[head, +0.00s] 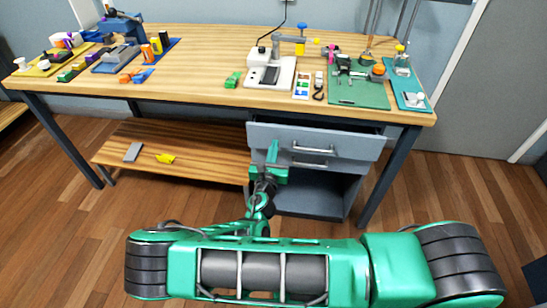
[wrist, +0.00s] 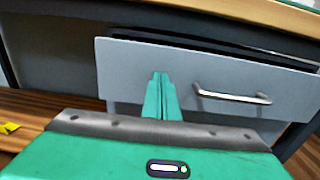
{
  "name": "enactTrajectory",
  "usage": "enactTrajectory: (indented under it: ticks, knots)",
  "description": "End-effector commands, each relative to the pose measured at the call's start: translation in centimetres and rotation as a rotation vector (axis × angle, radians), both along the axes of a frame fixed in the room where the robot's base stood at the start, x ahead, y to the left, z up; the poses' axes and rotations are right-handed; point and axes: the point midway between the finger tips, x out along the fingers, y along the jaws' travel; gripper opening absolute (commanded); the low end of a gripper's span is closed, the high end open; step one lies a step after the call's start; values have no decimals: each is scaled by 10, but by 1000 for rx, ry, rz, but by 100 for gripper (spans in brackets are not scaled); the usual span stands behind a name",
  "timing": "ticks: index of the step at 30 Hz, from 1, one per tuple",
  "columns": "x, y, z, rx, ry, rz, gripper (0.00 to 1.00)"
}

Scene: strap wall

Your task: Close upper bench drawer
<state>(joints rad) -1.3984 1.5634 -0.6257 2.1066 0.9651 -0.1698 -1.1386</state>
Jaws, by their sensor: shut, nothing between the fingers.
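The upper bench drawer (head: 350,143) has a grey front and hangs under the right part of the workbench. It stands out from the bench, with a dark gap above its front. In the wrist view, the drawer front (wrist: 135,65) fills the middle and right, and its metal bar handle (wrist: 232,97) is right of my fingers. My gripper (head: 272,150) is shut and empty at the left part of the drawer front. It also shows in the wrist view (wrist: 160,78), its fingertips overlapping the front. I cannot tell whether they touch it.
The workbench (head: 200,75) carries tools, mats and trays. A second handle (head: 308,165) shows below the upper drawer, above an open cabinet space. A lower wooden shelf (head: 200,145) to the left holds a grey and a yellow piece. A dark bench leg (head: 385,180) stands at right.

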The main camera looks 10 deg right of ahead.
Motion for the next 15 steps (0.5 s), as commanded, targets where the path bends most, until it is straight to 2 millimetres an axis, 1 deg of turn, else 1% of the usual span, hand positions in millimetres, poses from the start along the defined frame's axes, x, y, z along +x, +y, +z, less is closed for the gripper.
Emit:
enactTrajectory:
  ticks: [3,6,15]
  knots:
    - [11,-5,0,0,-1,-2,0]
    - [17,-6,0,1,0,0,0]
    - [19,-6,0,0,1,0,0]
